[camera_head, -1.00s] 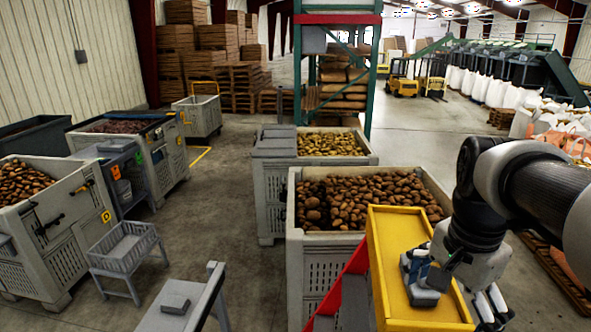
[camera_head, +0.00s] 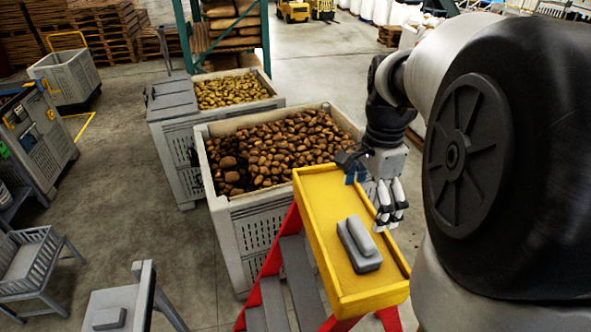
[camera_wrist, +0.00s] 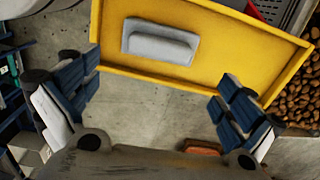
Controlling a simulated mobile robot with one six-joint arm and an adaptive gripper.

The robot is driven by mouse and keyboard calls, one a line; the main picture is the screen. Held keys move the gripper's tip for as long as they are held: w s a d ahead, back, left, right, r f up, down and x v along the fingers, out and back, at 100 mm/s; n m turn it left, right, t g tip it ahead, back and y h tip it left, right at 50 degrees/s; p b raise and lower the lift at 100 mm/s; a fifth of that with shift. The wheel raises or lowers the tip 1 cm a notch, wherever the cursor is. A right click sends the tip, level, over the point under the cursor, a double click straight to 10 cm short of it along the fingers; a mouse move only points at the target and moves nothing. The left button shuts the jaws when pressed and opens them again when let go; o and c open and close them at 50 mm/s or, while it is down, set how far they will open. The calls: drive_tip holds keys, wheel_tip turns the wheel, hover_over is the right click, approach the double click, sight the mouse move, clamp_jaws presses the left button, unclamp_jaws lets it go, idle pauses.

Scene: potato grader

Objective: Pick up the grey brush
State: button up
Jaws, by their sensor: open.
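The grey brush (camera_head: 358,243), a blocky piece with a raised ridge, lies in a shallow yellow tray (camera_head: 312,222) on top of a red step stand. My gripper (camera_head: 370,188) is open and empty, over the tray's right side, beyond the brush in the head view. In the wrist view the brush (camera_wrist: 160,45) lies near the top, left of centre, inside the yellow tray (camera_wrist: 235,50). The spread fingers (camera_wrist: 158,82) with blue pads show below it, on either side, and do not touch it.
A grey crate of brown potatoes (camera_head: 235,215) stands behind and left of the tray, with a second potato crate (camera_head: 180,130) farther back. A grey bench (camera_head: 140,290) with a small grey block (camera_head: 108,318) is at lower left. Bare floor lies between.

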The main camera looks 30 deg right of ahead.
sight(362, 230)
drive_tip(key=f, duration=0.3)
drive_tip(key=shift+w+f, duration=0.25)
drive_tip(key=shift+w, duration=0.15)
drive_tip(key=shift+s+f, duration=0.35)
drive_tip(key=shift+f, duration=0.45)
drive_tip(key=shift+s+f, duration=0.1)
drive_tip(key=shift+f, duration=2.25)
drive_tip(key=shift+a, duration=0.1)
drive_tip(key=shift+c, duration=0.5)
drive_tip(key=c, duration=0.9)
drive_tip(key=shift+c, duration=0.4)
drive_tip(key=shift+r, duration=0.15)
